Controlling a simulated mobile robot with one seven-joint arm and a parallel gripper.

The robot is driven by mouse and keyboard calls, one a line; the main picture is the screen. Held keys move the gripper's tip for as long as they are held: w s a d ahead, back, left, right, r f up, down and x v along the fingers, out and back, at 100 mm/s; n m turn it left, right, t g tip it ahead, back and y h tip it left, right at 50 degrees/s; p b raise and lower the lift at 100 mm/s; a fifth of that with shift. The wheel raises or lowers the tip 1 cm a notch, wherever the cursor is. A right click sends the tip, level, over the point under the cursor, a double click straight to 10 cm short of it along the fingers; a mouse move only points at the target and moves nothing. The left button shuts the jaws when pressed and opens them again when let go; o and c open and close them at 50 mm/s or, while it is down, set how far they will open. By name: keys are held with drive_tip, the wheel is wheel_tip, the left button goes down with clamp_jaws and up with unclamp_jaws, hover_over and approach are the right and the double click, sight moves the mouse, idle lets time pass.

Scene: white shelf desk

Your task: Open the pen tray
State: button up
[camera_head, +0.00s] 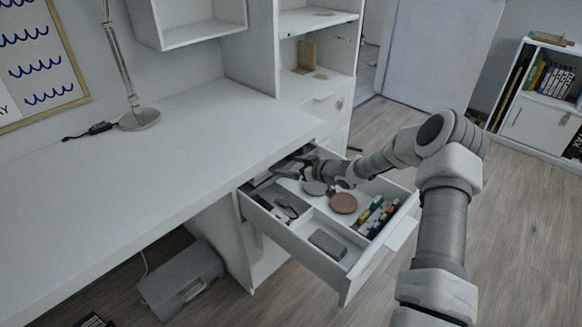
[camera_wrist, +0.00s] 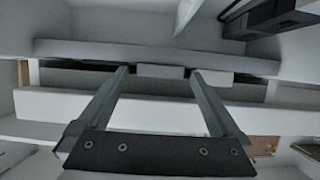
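A white desk drawer (camera_head: 292,236) is pulled out under the desk, with dividers and small items inside. I cannot tell for sure which part is the pen tray. My gripper (camera_head: 290,166) reaches into the back left of the drawer, close to the desk's edge, and partly hides what lies there. In the wrist view my gripper (camera_wrist: 158,72) is open, with its two fingers apart. A small grey block (camera_wrist: 160,71) shows between the fingertips, on a pale grey bar (camera_wrist: 90,50) across the view. I cannot tell whether the fingers touch it.
The drawer holds a brown round disc (camera_head: 343,203), a grey box (camera_head: 327,244) and several coloured markers (camera_head: 378,216). The desk top (camera_head: 190,135) above is mostly clear, with a lamp base (camera_head: 139,119). A grey case (camera_head: 181,280) sits below.

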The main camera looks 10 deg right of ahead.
clamp_jaws()
drive_tip(key=s+d+p, duration=0.4)
drive_tip(key=s+d, duration=0.4)
drive_tip(key=s, duration=0.3)
drive_tip(key=shift+o, duration=0.2)
unclamp_jaws()
drive_tip(key=shift+r, duration=0.1)
drive_tip(key=s+d+r+p, duration=0.5)
drive_tip(key=s+d+r, duration=0.2)
drive_tip(key=d+r, duration=0.2)
drive_tip(key=shift+s+r, duration=0.3)
drive_tip(key=shift+r, duration=0.6)
